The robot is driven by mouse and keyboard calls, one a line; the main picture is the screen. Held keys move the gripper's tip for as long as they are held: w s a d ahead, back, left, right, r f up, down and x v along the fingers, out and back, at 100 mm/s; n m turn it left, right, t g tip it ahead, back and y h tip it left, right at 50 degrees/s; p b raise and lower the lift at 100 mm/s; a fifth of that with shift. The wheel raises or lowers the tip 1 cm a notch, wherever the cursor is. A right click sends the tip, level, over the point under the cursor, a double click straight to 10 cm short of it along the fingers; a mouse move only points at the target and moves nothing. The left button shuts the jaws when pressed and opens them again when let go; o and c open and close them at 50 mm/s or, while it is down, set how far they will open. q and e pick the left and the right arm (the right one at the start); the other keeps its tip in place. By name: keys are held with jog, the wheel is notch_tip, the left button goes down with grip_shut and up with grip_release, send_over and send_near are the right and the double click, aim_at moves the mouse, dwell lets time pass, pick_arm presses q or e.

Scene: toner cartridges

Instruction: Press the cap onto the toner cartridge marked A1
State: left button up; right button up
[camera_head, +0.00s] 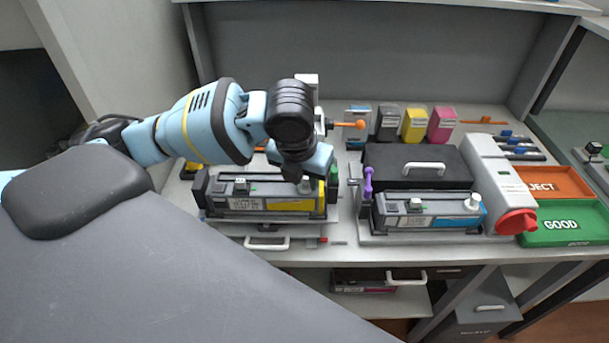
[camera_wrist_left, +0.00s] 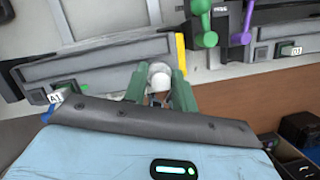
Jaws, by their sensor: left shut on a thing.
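The toner cartridge marked A1 (camera_head: 262,203) lies on a fixture on the bench in the head view, grey with a yellow right end. The wrist view shows its A1 tag and grey body (camera_wrist_left: 95,68). My left gripper (camera_head: 303,184) is over its right part, pointing down. In the wrist view the green fingers of this gripper (camera_wrist_left: 160,88) are shut on a round white cap (camera_wrist_left: 160,74), close to the cartridge's yellow end. I cannot tell whether the cap touches the cartridge. The head view does not show the cap clearly. My right gripper is not in view.
A second cartridge with a cyan end (camera_head: 425,213) and a white cap sits to the right, past a purple handle (camera_head: 368,184). A black box (camera_head: 415,166) stands behind it. A red-knobbed grey machine (camera_head: 497,180), orange tray (camera_head: 555,184) and green tray (camera_head: 560,224) are further right.

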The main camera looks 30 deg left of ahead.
pick_arm(q)
jog(key=o, duration=1.2)
jog(key=shift+o, duration=0.2)
jog(key=shift+r, duration=3.45)
